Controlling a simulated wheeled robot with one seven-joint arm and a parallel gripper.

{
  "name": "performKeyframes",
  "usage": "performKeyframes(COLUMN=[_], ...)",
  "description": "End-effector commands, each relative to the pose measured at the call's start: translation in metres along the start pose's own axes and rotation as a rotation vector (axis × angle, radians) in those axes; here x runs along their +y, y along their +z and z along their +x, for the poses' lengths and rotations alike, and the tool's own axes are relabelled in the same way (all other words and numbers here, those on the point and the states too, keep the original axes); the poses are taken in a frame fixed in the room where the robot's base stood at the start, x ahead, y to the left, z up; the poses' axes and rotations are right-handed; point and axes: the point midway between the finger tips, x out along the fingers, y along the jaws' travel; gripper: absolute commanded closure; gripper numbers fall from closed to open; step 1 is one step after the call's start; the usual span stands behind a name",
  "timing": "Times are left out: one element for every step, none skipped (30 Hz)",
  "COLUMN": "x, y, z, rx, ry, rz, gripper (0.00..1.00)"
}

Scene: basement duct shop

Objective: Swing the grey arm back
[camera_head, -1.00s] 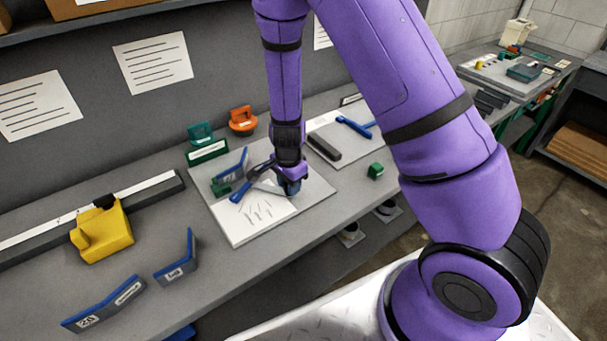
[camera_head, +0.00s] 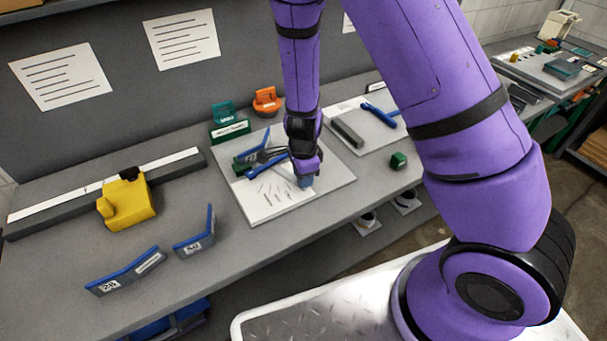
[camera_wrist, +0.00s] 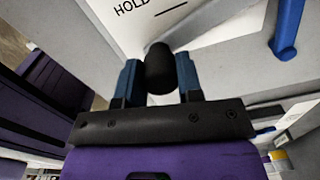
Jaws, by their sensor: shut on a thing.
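The work board (camera_head: 335,182) lies flat on the bench with a printed sheet (camera_head: 268,208) on it. My gripper (camera_head: 305,182) points down over the board's right half. In the wrist view, its two blue fingertips (camera_wrist: 159,78) are closed on a black rounded knob (camera_wrist: 160,62). A blue bar (camera_head: 262,166) lies on the board left of my gripper, and a blue piece (camera_wrist: 289,22) shows at the wrist view's upper right. The grey arm itself is mostly hidden near my gripper, and I cannot tell its exact angle.
Green (camera_head: 230,128) and orange (camera_head: 267,101) holders stand behind the board. A second board (camera_head: 378,138) with a blue tool lies to the right. A green block (camera_head: 398,160) sits near the bench edge. A yellow tool (camera_head: 127,198) and blue-edged angle pieces (camera_head: 125,272) lie left.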

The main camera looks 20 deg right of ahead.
Motion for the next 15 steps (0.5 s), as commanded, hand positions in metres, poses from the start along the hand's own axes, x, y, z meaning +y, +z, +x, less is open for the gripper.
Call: performKeyframes(x=[0.0011, 0.0012, 0.0012, 0.0012, 0.0012, 0.0011, 0.0011, 0.0010, 0.0009, 0.0008, 0.0008, 0.0008, 0.0007, 0.0007, 0.0006], y=[0.0021, 0.0022, 0.0023, 0.0023, 0.0023, 0.0021, 0.0020, 0.0019, 0.0017, 0.0017, 0.0016, 0.0015, 0.0015, 0.0014, 0.0014], z=[0.0001, 0.0001, 0.0001, 0.0002, 0.0002, 0.0001, 0.0001, 0.0001, 0.0001, 0.0001, 0.0001, 0.0001, 0.0000, -0.0002, -0.0010], rx=[-0.003, -0.003, -0.003, -0.003, -0.003, -0.003, -0.003, -0.003, -0.002, -0.002, -0.002, -0.002, -0.002, -0.002, -0.002], ry=[0.003, 0.003, 0.003, 0.003, 0.003, 0.003, 0.003, 0.003, 0.002, 0.002, 0.002, 0.002, 0.002, 0.002, 0.001], rz=[-0.003, -0.003, -0.003, -0.004, -0.004, -0.004, -0.003, -0.003, -0.003, -0.003, -0.003, -0.003, -0.003, -0.003, -0.003], gripper=[1.00, 1.00, 0.62, 0.55, 0.48, 0.41, 0.41, 0.41, 0.41, 0.41, 0.41, 0.41, 0.41, 0.41, 0.41])
